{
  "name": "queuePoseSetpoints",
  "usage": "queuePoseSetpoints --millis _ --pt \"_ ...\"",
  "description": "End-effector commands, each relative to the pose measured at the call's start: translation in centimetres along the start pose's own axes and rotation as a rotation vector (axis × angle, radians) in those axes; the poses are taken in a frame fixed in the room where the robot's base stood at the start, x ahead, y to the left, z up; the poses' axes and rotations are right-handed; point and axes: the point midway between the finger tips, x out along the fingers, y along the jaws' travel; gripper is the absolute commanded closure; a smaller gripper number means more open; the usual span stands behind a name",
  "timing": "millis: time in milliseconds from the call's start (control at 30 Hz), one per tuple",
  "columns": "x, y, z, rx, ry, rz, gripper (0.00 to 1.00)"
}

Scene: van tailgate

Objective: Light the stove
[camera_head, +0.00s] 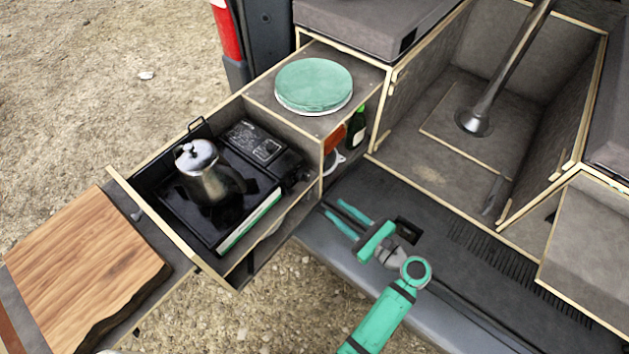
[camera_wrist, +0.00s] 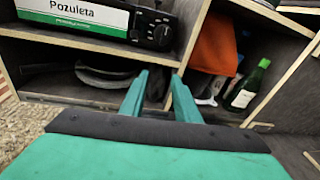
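The black portable stove (camera_head: 173,212) sits in the pulled-out drawer, with a metal pot (camera_head: 206,180) standing upright on it. Its control part (camera_head: 262,146) is at the end nearer the van. In the wrist view the stove's white and green label (camera_wrist: 75,14) reads "Pozuleta", and the round black knob (camera_wrist: 160,34) is to its right. No flame is visible. My gripper (camera_head: 334,208) is to the right of the drawer, apart from the stove. In the wrist view my gripper (camera_wrist: 160,76) is open and empty, its fingertips below the knob in the picture.
A wooden board (camera_head: 85,262) lies at the drawer's outer end. A round green-topped item (camera_head: 313,85) is on the cabinet top. An orange item (camera_wrist: 215,45) and a green bottle (camera_wrist: 247,88) stand in the lower compartment. Pans (camera_wrist: 105,77) lie below the stove.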

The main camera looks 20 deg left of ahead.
Motion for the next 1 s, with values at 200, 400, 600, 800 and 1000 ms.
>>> queuePoseSetpoints --millis 200,400,600,800,1000 --pt "-0.6 -1.6 4.1 0.086 -0.107 0.104 0.71" --pt "0.4 -1.5 4.8 0.1 -0.121 0.125 0.71" --pt "3.6 -1.1 5.2 0.099 -0.12 0.126 0.71" --pt "7.0 -0.7 5.6 0.098 -0.119 0.124 0.71" --pt "9.2 -0.5 5.9 0.098 -0.119 0.123 0.71"
